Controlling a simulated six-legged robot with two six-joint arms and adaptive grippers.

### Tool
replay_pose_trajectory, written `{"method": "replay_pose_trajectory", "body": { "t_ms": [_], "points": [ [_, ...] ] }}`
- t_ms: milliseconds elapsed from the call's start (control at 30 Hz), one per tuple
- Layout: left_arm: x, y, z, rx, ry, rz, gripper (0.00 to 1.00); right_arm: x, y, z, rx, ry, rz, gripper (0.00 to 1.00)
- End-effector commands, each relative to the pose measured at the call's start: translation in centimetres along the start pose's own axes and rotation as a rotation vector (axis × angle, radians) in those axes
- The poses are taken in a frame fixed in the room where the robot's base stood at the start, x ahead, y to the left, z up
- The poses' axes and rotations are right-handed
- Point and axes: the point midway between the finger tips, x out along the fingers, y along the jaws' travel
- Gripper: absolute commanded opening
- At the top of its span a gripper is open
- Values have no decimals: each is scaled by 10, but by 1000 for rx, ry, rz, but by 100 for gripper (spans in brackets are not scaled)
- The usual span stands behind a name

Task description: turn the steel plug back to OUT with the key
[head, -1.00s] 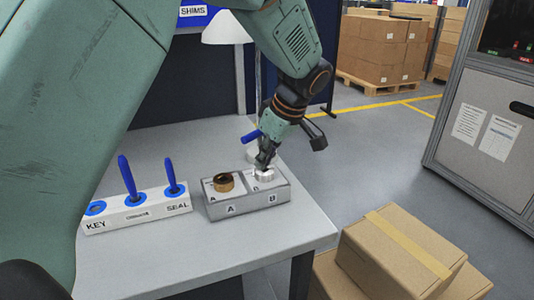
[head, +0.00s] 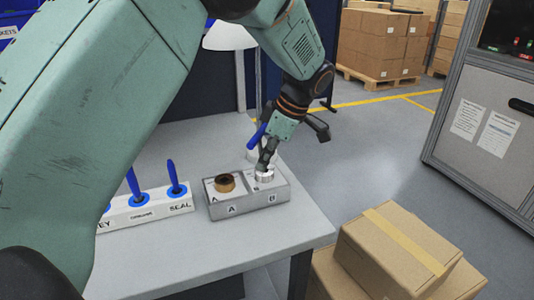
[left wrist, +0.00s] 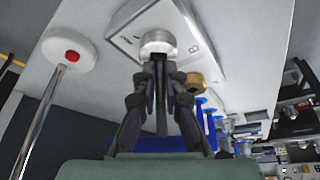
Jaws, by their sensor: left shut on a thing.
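The grey housing (head: 247,205) stands on the bench with a brass plug (head: 225,183) on side A and the steel plug (head: 265,176) on side B. My left gripper (head: 266,163) is right above the steel plug, fingers pointing down. It is shut on the key, whose blue handle (head: 257,135) sticks up and left. The fingers hide the key's tip, so I cannot tell how deep it sits in the plug. In the left wrist view, the steel plug (left wrist: 158,42) lies right at the fingertips, and the brass plug (left wrist: 193,80) is beside it. The right gripper is out of view.
A white rack (head: 150,210) with blue-handled tools stands left of the housing; my arm hides its left end. A lamp (head: 229,36) stands behind. The bench's right edge is close to the housing. Cardboard boxes (head: 398,250) stand right of the bench.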

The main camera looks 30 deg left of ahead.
Motion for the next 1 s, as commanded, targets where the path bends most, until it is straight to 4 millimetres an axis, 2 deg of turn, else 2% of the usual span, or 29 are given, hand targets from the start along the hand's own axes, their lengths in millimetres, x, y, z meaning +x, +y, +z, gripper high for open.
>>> {"method": "replay_pose_trajectory", "body": {
  "t_ms": [33, 100, 367, 400, 700, 1000],
  "points": [
    [3, -7, -3, -31, 12, -44, 0, -7, 0, 0, 0, 0, 0, 40],
    [4, -7, -3, -69, 13, -59, 0, -10, 0, 0, 0, 1, 0, 40],
    [6, -7, -2, -92, 14, -67, 0, -9, 0, 0, 0, 0, 0, 40],
    [6, -7, -2, -92, 13, -67, 11, -9, 0, 0, 0, 0, 0, 40],
    [4, -6, -1, -92, 10, -63, 36, -9, 0, 0, 0, 0, 0, 40],
    [1, -4, -1, -93, 7, -55, 36, -9, 0, 0, 0, 0, 0, 40]
  ]
}}
